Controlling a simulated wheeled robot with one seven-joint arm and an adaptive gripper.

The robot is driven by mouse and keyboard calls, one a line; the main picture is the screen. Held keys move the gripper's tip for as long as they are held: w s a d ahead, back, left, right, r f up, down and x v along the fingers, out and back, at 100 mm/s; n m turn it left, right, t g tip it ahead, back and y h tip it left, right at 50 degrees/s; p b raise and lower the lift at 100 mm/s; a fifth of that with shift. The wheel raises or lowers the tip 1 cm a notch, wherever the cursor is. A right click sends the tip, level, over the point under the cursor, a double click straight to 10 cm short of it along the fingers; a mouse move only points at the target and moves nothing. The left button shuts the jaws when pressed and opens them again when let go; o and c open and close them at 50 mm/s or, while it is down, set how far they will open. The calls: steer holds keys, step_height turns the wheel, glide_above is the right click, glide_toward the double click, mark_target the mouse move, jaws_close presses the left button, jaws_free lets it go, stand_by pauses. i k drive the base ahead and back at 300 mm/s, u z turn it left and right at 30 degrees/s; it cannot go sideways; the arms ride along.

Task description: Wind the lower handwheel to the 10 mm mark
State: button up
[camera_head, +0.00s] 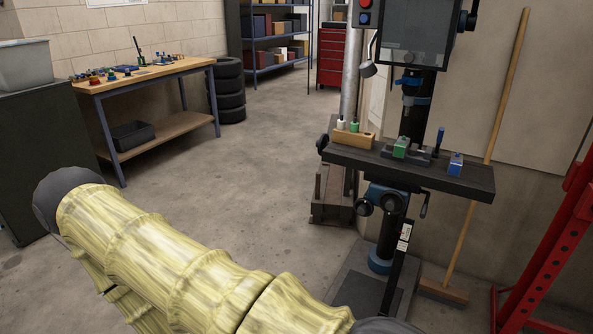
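The milling or drilling machine stands at the right, with a dark table (430,175) on a blue bracket. Below the table, a dark round handwheel (393,202) sits at the front of the bracket, with a black knob (363,207) to its left. A crank handle (424,204) hangs to its right. Another dark wheel (322,144) is at the table's left end. My yellow-sleeved arm crosses the bottom of the view, well short of the machine.
A broom (487,160) leans by the machine's right side. A red rack (550,250) stands at the far right. A workbench (140,75), stacked tyres (228,95) and a dark cabinet (45,150) are at the left. The middle floor is clear.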

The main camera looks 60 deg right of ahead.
mark_target(364, 206)
steer(key=u, duration=0.2)
steer(key=i, duration=1)
steer(key=z, duration=2.2)
